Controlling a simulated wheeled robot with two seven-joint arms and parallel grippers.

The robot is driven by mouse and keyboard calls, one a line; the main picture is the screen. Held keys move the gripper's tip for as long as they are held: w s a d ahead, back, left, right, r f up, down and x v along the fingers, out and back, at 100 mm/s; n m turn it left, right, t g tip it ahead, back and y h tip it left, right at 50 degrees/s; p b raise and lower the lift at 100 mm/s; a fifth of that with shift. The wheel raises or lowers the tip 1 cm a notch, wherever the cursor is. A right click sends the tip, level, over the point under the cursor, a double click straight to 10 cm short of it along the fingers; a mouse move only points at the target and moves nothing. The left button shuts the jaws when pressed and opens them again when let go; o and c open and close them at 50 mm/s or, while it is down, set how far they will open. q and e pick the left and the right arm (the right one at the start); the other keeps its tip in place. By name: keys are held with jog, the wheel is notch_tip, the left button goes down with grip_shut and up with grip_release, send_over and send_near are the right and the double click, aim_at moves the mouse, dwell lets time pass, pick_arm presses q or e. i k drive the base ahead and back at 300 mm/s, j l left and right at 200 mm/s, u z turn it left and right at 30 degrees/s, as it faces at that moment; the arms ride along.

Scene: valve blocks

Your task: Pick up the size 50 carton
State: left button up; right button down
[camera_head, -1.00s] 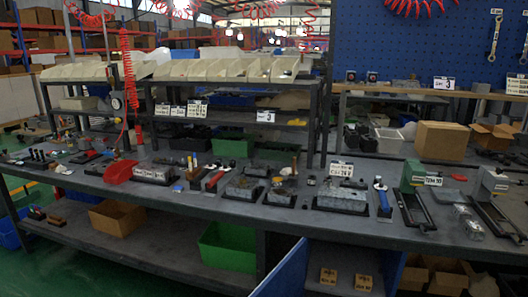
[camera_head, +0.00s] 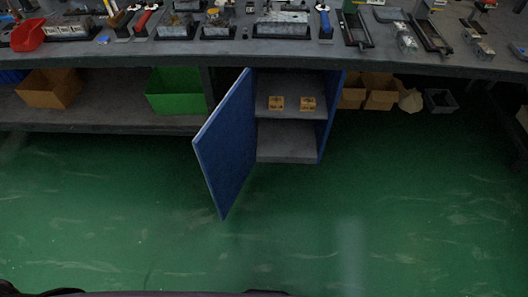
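The blue cabinet door (camera_head: 225,145) is swung open to the left, and the lower shelf (camera_head: 287,142) looks empty. Neither of my grippers can be made out in view.
The workbench (camera_head: 150,51) with valve blocks and tools runs across the top. A cardboard box (camera_head: 50,88) and a green bin (camera_head: 174,90) sit on its lower shelf at left. Brown boxes (camera_head: 381,92) stand right of the cabinet. The green floor (camera_head: 390,200) in front is clear.

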aim_at(306, 104)
jog(key=i+j+z, duration=0.15)
jog(key=j+z, duration=1.15)
jog(key=j, duration=0.65)
jog(key=k+j+z, duration=0.1)
jog(key=j, duration=0.45)
jog(key=k+j, duration=0.1)
jog(key=j, duration=0.4)
jog(key=j+z, duration=0.1)
jog(key=j, duration=0.4)
jog(key=l+u, duration=0.3)
jog(key=l, duration=0.45)
jog(key=k+l+u, duration=0.1)
jog(key=l+u, duration=0.15)
jog(key=l, duration=0.55)
jog(key=i+l+u, duration=0.15)
jog(key=l, duration=0.2)
jog(key=i+l+u, duration=0.15)
jog(key=l, duration=0.25)
jog(key=i+l+u, duration=0.1)
jog(key=l, duration=0.3)
jog(key=i+l+u, duration=0.15)
jog(key=l, duration=0.25)
